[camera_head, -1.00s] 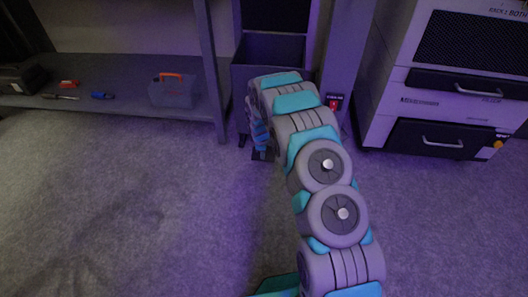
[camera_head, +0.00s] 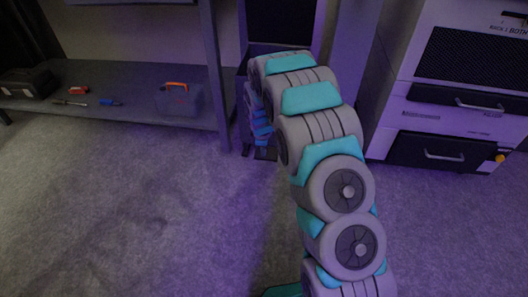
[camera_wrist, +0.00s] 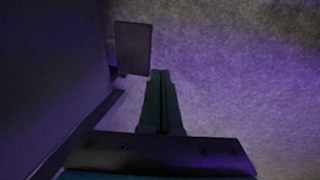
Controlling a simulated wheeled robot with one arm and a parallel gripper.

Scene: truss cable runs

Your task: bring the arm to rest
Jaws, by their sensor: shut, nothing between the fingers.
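My arm (camera_head: 325,155) reaches up and away across the right of centre in the head view, bent at several joints. My gripper shows in the wrist view (camera_wrist: 162,78), its two fingers shut together with nothing between them. It points down over the grey floor. In the head view the arm hides most of the gripper; only blue and dark parts show left of the wrist.
A grey shelf (camera_head: 140,88) holds a toolbox with an orange handle (camera_head: 178,100), a dark case (camera_head: 27,83) and small tools. A dark bin (camera_head: 268,55) stands behind the wrist. A white cabinet (camera_head: 455,125) stands at right. The carpet (camera_head: 110,200) at left is clear.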

